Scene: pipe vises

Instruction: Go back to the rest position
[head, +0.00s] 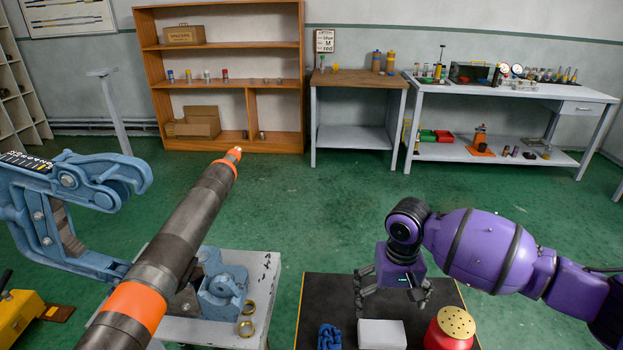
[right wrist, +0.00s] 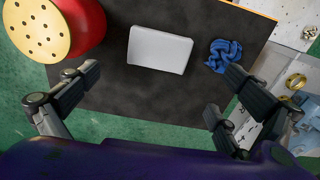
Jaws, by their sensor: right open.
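In the head view the white block (head: 382,335) and the red container (head: 450,330) show at the bottom edge. My left gripper does not show.
A long dark pipe (head: 188,225) with orange bands slants up at left. A blue pipe vise (head: 50,215) stands beside it. Green floor is open toward the shelf (head: 225,85) and benches (head: 500,95).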

